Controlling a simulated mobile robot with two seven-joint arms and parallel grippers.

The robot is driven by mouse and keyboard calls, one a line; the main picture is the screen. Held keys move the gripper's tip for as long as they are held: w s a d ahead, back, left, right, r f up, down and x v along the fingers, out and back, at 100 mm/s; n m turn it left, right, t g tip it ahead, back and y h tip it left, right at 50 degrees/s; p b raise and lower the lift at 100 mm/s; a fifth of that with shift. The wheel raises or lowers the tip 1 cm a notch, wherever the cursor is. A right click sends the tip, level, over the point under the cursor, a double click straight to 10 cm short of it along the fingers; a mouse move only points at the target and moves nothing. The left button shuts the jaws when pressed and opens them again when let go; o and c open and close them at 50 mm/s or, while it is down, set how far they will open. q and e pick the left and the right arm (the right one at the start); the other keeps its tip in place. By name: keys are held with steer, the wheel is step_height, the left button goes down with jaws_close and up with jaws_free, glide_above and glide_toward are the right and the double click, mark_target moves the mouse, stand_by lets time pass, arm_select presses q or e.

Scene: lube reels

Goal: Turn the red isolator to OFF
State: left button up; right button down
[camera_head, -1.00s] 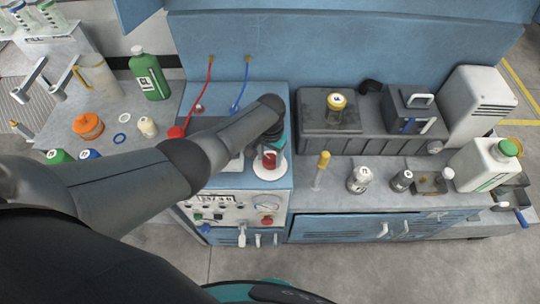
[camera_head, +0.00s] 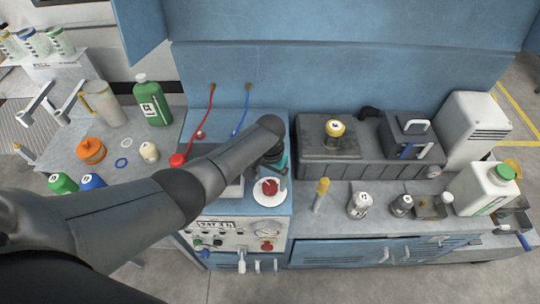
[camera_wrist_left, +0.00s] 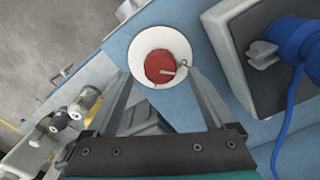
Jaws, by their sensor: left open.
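The red isolator (camera_head: 269,188) is a round red knob on a white disc (camera_head: 261,197), on top of the blue cabinet near its front right corner. In the left wrist view the red knob (camera_wrist_left: 158,64) sits on the disc (camera_wrist_left: 146,36), with a small metal piece at its right side. My left gripper (camera_wrist_left: 158,76) is open, its two fingers pointing toward the disc, one on each side of the knob in the picture. I cannot tell whether they touch it. In the head view my arm hides most of this gripper. My right gripper is out of view.
A grey box with a blue fitting and hose (camera_wrist_left: 297,40) stands close right of the fingers in the wrist view. The cabinet front carries gauges and another red knob (camera_head: 267,246). Bottles and a yellow-topped syringe-like item (camera_head: 321,195) stand on the right bench.

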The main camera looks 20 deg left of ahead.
mark_target(270, 185)
arm_select(q)
step_height(270, 185, up, 12)
steer(key=p, duration=0.1)
steer(key=shift+r, duration=0.25)
stand_by(0.5)
steer(key=s+d+f+t+h, duration=0.1)
steer(key=s+d+f+t, duration=0.15)
steer(key=s, duration=0.95)
steer(key=s+a+r+t, duration=0.1)
steer(key=s+a+r, duration=0.2)
steer(key=s, duration=0.3)
steer(key=s+a+r, duration=0.2)
steer(key=s+a, duration=0.1)
steer(key=s, duration=0.2)
step_height(270, 185, down, 35)
steer(key=s+g+b, duration=0.1)
steer(key=s+b, duration=0.1)
steer(key=b, duration=1)
steer(key=s+a+f+b, duration=0.1)
steer(key=s+f+b, duration=0.4)
steer(key=f, duration=0.7)
steer(key=s+a+f+g+y+b, duration=0.1)
steer(key=s+f+b, duration=0.5)
steer(key=s+f, duration=0.4)
step_height(270, 185, down, 2)
steer(key=shift+s+a+f, duration=0.1)
steer(key=shift+s+a, duration=0.1)
steer(key=shift+a, duration=0.15)
